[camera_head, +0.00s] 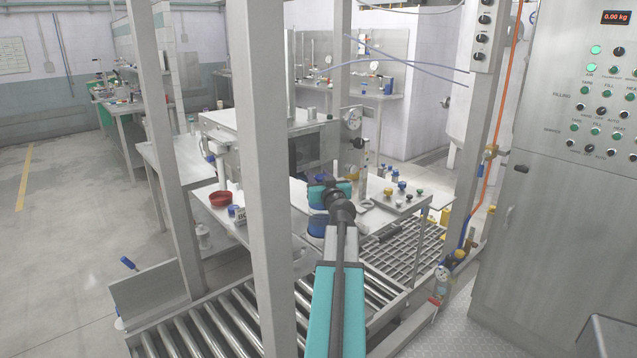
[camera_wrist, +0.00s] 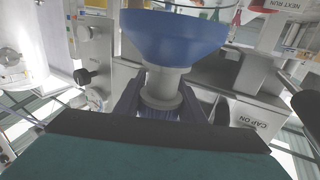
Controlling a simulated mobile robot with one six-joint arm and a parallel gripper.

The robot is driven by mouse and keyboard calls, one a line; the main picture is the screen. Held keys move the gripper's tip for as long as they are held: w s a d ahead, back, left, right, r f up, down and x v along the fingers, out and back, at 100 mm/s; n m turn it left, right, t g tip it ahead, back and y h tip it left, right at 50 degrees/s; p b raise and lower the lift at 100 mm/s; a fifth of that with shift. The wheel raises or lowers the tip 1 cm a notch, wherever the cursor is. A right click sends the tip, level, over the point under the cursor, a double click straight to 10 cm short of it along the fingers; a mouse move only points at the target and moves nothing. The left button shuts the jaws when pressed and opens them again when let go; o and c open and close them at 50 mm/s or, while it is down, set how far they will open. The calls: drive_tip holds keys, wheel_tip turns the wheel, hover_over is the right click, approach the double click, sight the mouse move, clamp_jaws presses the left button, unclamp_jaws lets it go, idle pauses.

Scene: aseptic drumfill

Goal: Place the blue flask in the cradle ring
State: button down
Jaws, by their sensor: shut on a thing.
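The blue flask (camera_wrist: 175,38) fills the upper middle of the wrist view, with a blue bulging body and a pale grey neck. My gripper (camera_wrist: 162,100) is shut on the neck, one dark finger on each side. In the head view my gripper (camera_head: 320,193) is at the end of the teal arm, over the bench edge. A blue shape (camera_head: 317,225) just below it appears to be the flask body, partly hidden by my arm. I cannot make out the cradle ring in either view.
A steel bench (camera_head: 290,190) carries a chamber with gauges and a red bowl (camera_head: 220,198). A plate with several capped fittings (camera_head: 395,190) lies to the right. Steel posts (camera_head: 262,180) stand close on the left. A roller conveyor (camera_head: 215,330) runs below. A control cabinet (camera_head: 560,210) bounds the right.

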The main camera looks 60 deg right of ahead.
drive_tip(key=shift+f, duration=1.05)
drive_tip(key=c, duration=1.2)
unclamp_jaws()
drive_tip(key=shift+o, duration=0.2)
drive_tip(key=shift+r, duration=0.2)
drive_tip(key=b+v, duration=0.3)
drive_tip(key=v, duration=0.6)
drive_tip(key=shift+s+a+f+b, duration=0.15)
drive_tip(key=shift+b, duration=0.25)
drive_tip(key=b+v, duration=0.2)
drive_tip(key=b, duration=0.4)
drive_tip(key=shift+s+a+b, duration=0.2)
drive_tip(key=shift+s+b, duration=0.05)
drive_tip(key=shift+b, duration=0.2)
drive_tip(key=shift+s, duration=0.1)
